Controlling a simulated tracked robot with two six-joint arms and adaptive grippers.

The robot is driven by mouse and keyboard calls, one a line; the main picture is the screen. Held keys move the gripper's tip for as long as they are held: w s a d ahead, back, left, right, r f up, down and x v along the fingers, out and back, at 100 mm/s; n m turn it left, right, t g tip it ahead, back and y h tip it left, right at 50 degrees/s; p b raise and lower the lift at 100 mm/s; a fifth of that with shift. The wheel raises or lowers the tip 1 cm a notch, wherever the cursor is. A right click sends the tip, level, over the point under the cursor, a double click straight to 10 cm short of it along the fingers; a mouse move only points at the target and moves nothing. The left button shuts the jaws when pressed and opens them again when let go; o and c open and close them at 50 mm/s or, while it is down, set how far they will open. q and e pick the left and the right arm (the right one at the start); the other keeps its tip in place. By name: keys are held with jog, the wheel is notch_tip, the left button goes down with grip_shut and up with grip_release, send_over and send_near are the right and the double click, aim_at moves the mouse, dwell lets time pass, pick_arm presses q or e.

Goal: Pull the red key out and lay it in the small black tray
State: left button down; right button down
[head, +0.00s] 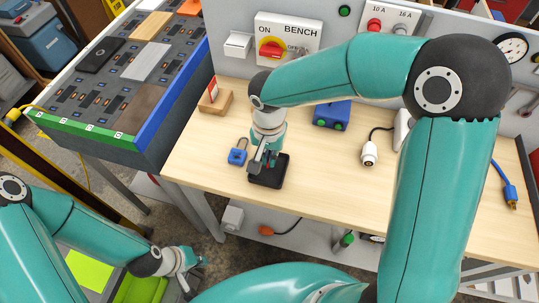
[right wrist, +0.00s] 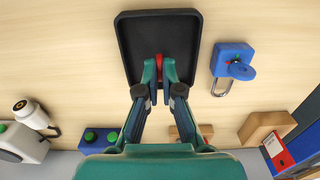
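The small black tray (head: 281,179) lies on the wooden bench top near its front edge. It also shows in the right wrist view (right wrist: 128,25). My right gripper (head: 262,164) points down over the tray. In the right wrist view its fingers (right wrist: 161,75) are closed on the red key (right wrist: 163,66), of which only a small red part shows between the fingertips. I cannot tell whether the key touches the tray floor. The bench switch (head: 271,48) has a red handle on yellow, on the panel behind. My left gripper (head: 191,263) is low at the left, away from the bench; its fingers are too small to read.
A blue padlock (head: 237,157) lies just left of the tray. A wooden block (head: 216,103) with a red tag stands behind it. A blue box (head: 332,115) and a white plug (head: 369,155) are further right. Bare bench lies right of the tray.

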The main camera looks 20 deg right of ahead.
jog(key=c, duration=1.2)
grip_release()
jog(key=shift+c, duration=0.2)
notch_tip(320, 180, up, 12)
